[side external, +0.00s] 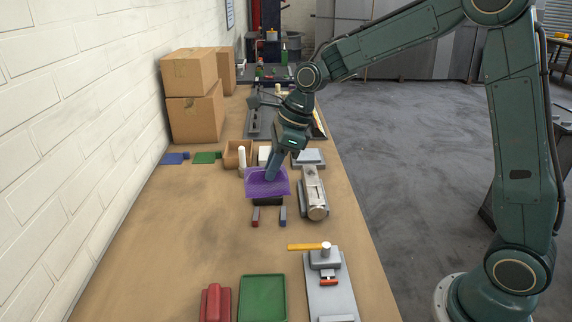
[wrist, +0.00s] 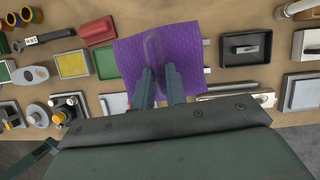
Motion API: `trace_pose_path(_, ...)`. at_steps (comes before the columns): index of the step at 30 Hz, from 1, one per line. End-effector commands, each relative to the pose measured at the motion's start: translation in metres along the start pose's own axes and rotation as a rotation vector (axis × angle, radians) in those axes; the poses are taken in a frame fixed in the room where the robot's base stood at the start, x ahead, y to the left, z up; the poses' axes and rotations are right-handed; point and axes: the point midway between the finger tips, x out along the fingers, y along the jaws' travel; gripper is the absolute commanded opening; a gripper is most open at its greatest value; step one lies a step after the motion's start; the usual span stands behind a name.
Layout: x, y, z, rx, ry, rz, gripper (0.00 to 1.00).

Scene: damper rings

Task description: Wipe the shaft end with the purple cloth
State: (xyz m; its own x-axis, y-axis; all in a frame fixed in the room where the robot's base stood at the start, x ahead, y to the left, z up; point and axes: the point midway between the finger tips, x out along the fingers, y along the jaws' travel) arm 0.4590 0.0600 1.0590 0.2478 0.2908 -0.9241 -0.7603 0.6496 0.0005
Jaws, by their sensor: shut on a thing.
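The purple cloth (side external: 262,187) hangs from my gripper (side external: 271,177) above the bench, left of a metal cylinder. In the wrist view the cloth (wrist: 187,38) spreads out past the fingertips (wrist: 160,72), which are shut on it, and hides what lies beneath. The metal cylinder (side external: 315,196) lies on a dark base with its round end towards the camera. A grey fixture (side external: 325,258) with a short pale upright post stands at the front right. I cannot tell for sure which of these is the shaft end. The cloth is apart from both in the side view.
A red block (side external: 214,303) and a green tray (side external: 263,298) lie at the front. Two small blocks (side external: 269,216) stand near the cloth. A wooden box (side external: 238,154) is behind it, and cardboard boxes (side external: 196,119) stand by the wall. The left front bench is clear.

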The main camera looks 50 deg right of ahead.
Motion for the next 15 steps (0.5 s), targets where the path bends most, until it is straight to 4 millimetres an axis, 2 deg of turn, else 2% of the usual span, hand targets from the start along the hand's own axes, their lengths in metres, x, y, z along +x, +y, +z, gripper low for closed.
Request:
trace_pose_path(5,0.001,-0.021,-0.01,0.005,0.002,-0.001,0.0)
trace_pose_path(8,0.001,-0.041,-0.02,0.008,0.003,-0.002,0.0)
trace_pose_path(15,0.002,-0.101,-0.061,0.011,0.006,0.001,0.0)
